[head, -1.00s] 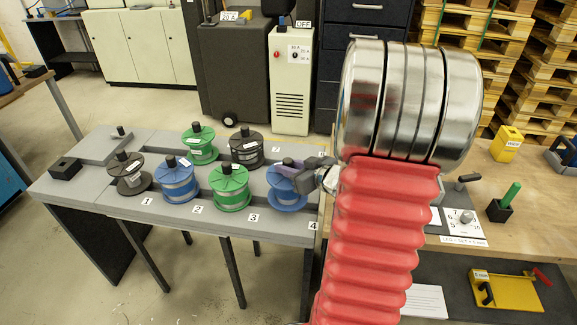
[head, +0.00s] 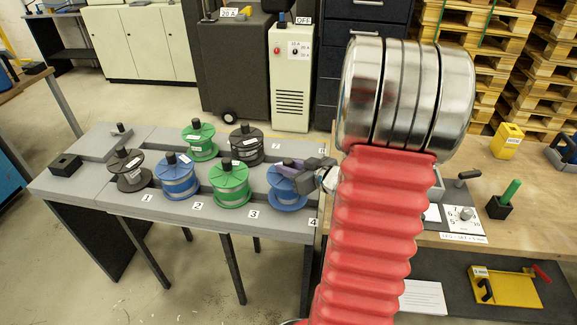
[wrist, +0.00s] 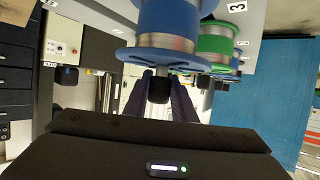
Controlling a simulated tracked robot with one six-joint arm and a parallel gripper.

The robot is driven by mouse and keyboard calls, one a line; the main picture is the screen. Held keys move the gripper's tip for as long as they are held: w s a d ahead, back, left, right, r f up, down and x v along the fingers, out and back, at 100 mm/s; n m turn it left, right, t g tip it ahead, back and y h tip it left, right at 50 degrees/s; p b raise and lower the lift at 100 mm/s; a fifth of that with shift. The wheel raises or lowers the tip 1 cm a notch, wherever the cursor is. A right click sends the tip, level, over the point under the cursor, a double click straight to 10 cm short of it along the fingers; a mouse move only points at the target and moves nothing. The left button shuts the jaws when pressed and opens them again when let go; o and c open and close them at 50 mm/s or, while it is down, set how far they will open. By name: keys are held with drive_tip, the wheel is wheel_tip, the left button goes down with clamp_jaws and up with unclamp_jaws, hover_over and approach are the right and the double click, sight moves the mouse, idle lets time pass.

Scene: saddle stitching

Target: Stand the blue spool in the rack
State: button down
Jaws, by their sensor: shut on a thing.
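The blue spool (head: 287,187) with silver wire is upright at the front-right end of the grey rack (head: 262,222), by the label 4. My gripper (head: 297,167) reaches it from the right. In the wrist view, its purple fingers (wrist: 160,97) are shut around the spool's black top knob (wrist: 158,88), and the blue spool (wrist: 167,30) fills the top middle. I cannot tell whether its lower flange rests on the rack. A second blue spool (head: 176,177) stands in the front row near label 2.
A black spool (head: 128,170) and a green spool (head: 229,184) share the front row. Another green spool (head: 200,142) and a dark spool (head: 246,146) stand behind. A black block (head: 65,166) sits at the rack's left. A wooden bench (head: 470,225) adjoins at right.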

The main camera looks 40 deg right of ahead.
drive_tip(key=shift+f, duration=1.15)
idle(0.5)
drive_tip(key=c, duration=1.4)
unclamp_jaws()
drive_tip(key=shift+f, duration=0.15)
drive_tip(key=shift+s+r, duration=0.2)
drive_tip(key=shift+s, duration=0.2)
drive_tip(key=v, duration=1.3)
